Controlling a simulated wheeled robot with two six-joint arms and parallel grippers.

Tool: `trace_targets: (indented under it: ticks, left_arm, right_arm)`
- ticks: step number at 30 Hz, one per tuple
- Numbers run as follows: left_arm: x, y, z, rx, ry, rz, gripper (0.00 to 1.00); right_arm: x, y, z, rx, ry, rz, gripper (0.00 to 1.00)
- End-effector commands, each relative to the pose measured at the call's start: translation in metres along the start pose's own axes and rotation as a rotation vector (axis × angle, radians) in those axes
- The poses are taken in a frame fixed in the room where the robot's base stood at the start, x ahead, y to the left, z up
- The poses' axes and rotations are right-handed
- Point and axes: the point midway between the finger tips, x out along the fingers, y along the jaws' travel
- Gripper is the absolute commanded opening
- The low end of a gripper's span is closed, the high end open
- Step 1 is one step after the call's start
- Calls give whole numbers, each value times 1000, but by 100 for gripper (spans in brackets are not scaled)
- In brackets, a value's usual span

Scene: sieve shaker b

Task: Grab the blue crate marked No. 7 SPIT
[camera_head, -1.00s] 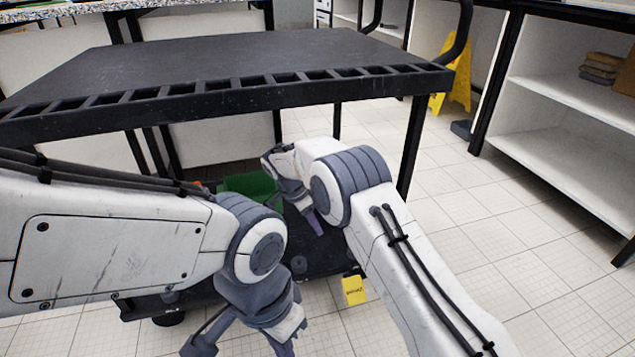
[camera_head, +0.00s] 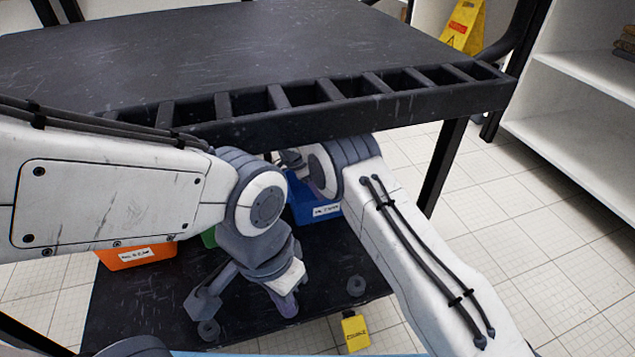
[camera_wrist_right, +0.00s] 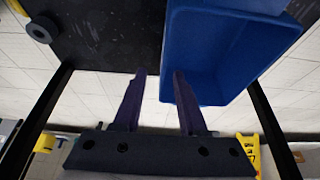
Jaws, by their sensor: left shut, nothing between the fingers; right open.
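The blue crate (camera_head: 318,208) stands on the cart's lower shelf, partly hidden behind my right arm. Its white label is too small to read. In the right wrist view the open crate (camera_wrist_right: 225,50) is at upper right. My right gripper (camera_wrist_right: 158,78) is open there. One finger overlaps the crate's near left corner and the other lies left of it. I cannot tell whether they touch the crate. The right gripper (camera_head: 316,182) is mostly hidden in the head view. My left gripper (camera_head: 287,307) is shut and empty, pointing down over the lower shelf's front part.
An orange crate (camera_head: 135,256) and a mostly hidden green crate (camera_head: 208,237) stand left on the lower shelf (camera_head: 130,310). The cart's black top (camera_head: 230,60) overhangs my arms. A cart post (camera_head: 446,165) is on the right.

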Motion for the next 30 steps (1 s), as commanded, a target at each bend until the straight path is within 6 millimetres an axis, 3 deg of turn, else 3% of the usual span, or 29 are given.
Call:
trace_targets:
  ticks: [5, 11, 17, 27, 30]
  left_arm:
    - [8, 0, 1, 0, 0, 0, 0]
    - [25, -2, 2, 0, 0, 0, 0]
    - [32, -2, 2, 0, 0, 0, 0]
    - [69, -5, 4, 0, 0, 0, 0]
    - [70, -5, 4, 0, 0, 0, 0]
  right_arm:
    - [12, -1, 5, -6, 0, -1, 41]
    - [43, -2, 7, -7, 0, -2, 41]
    - [57, -2, 4, -7, 0, -3, 41]
    - [102, 1, -2, -3, 0, -1, 41]
    - [105, 0, -4, -3, 0, -2, 41]
